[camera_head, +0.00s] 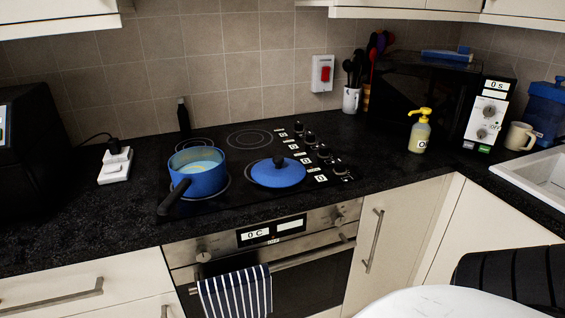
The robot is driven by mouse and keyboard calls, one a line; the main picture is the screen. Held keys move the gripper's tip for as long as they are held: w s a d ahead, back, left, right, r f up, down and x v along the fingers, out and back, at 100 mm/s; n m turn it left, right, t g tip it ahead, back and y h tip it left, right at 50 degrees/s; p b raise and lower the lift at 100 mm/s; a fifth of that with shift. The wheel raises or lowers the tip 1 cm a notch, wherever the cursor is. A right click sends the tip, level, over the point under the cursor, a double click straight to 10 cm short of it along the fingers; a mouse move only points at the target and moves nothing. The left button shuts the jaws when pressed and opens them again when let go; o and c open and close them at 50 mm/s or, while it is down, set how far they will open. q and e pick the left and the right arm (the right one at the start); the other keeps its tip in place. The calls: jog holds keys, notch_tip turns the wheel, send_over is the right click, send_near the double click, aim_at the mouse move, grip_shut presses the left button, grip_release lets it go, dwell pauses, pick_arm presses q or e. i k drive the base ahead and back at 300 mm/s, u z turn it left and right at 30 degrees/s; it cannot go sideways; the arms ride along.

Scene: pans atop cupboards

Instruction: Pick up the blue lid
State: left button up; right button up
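The blue lid (278,174) lies flat on the front right part of the black hob, with its dark knob (278,161) pointing up. Nothing is holding it. A blue pot (199,174) stands just left of the lid on the hob, uncovered, with its black handle (174,197) pointing to the front left. Something pale shows inside the pot. Neither of my grippers is in view.
Hob knobs (323,151) line the hob's right side. A yellow soap bottle (420,132), a microwave (428,97) and a mug (519,136) stand to the right. A striped towel (236,293) hangs on the oven handle. Counter (380,150) right of the hob is clear.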

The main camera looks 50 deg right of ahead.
aim_at(278, 171)
jog(key=i, duration=0.4)
jog(key=z, duration=0.95)
